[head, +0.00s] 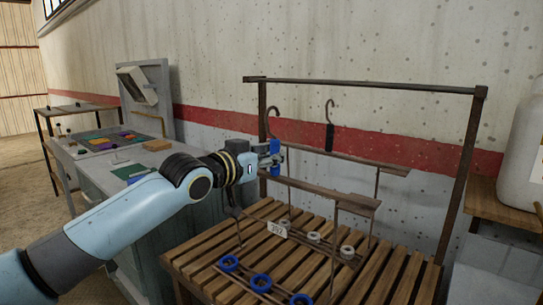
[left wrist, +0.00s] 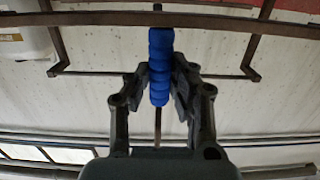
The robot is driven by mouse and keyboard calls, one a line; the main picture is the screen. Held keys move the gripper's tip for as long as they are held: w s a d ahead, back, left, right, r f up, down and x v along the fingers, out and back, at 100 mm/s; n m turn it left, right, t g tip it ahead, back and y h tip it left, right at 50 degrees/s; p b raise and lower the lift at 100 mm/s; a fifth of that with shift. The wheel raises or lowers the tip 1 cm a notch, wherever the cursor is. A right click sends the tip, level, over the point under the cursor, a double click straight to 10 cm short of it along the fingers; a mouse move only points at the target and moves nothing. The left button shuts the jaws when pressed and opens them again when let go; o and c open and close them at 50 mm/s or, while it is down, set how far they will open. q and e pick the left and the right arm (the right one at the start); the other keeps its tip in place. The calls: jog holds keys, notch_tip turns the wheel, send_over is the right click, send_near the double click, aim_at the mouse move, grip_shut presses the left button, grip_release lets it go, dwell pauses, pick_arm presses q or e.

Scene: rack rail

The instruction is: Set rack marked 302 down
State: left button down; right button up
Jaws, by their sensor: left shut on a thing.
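My left gripper (head: 272,160) is shut on the blue grip (head: 275,156) of a hooked rod; in the left wrist view the blue grip (left wrist: 160,65) sits between both fingers. The rod's open hook (head: 271,121) rises above the grip. A pale tag (head: 277,229), seeming to read 302, is low under the gripper, near the slatted wooden bench (head: 195,262). Blue rings (head: 261,283) and grey rings (head: 347,252) show low over the slats. Whether they touch the slats, and which belong to the held rack, I cannot tell. My right gripper is out of view.
A brown top rail (head: 365,86) on posts spans above the bench, with two shorter brown bars (head: 325,190) below it. A second hook with a black grip (head: 330,138) stands right of the blue one. A cluttered grey worktable (head: 120,165) is left; a white container (head: 522,150) is right.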

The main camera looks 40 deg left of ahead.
pick_arm(q)
jog(key=shift+f, duration=0.15)
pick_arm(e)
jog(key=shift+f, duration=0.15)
pick_arm(q)
jog(key=c, duration=1.1)
grip_release()
jog(key=shift+o, duration=0.7)
jog(key=shift+f, duration=0.15)
jog(key=o, duration=1)
jog(key=shift+c, duration=0.2)
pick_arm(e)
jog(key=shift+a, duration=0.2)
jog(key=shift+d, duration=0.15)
pick_arm(q)
jog(key=shift+s, duration=0.15)
